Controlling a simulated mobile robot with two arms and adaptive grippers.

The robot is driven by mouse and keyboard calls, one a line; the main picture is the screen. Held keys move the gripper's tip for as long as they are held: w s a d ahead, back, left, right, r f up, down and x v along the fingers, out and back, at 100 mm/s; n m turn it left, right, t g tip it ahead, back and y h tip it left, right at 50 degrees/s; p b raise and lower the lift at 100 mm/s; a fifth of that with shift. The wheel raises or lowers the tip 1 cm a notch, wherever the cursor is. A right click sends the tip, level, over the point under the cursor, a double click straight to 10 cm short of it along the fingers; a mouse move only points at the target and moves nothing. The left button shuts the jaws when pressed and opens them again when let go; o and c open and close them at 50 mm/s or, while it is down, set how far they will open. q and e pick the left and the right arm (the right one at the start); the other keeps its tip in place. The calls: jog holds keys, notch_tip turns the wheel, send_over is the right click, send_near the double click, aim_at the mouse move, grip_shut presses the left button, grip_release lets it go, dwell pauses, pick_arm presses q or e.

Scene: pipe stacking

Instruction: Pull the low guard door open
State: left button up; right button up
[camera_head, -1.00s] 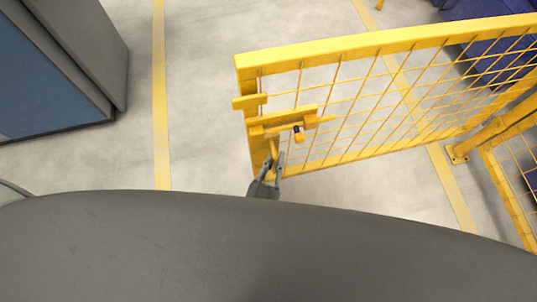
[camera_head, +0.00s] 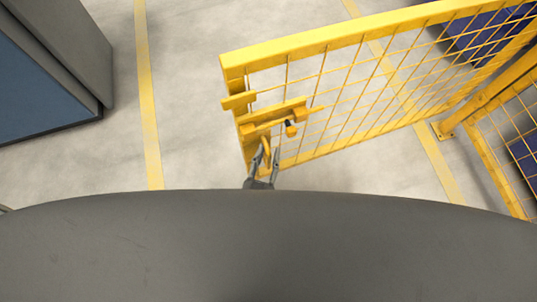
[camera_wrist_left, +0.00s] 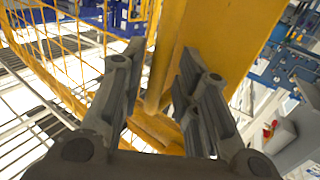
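The low guard door (camera_head: 375,32) is a yellow frame with wire mesh. It stands swung at an angle to the fixed fence on the right. A yellow latch block (camera_head: 270,120) sits at its free end, with a handle bar below it. My left gripper (camera_head: 264,163) is at this handle, its fingers spread to either side. In the left wrist view, the yellow handle bar (camera_wrist_left: 162,70) stands between the two fingers (camera_wrist_left: 160,85). A gap shows between the bar and the left-hand finger. The handle's lower end is partly hidden. My right gripper is out of view.
A grey and blue cabinet (camera_head: 60,70) stands at the left. Fixed yellow fence (camera_head: 495,165) and a post are at the right. Yellow lines (camera_head: 148,95) mark the grey floor. Bare floor (camera_head: 190,100) lies between cabinet and door.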

pick_arm(q)
jog(key=shift+d, duration=0.1)
jog(key=shift+s, duration=0.15)
jog(key=v, duration=1.1)
jog(key=shift+s, duration=0.35)
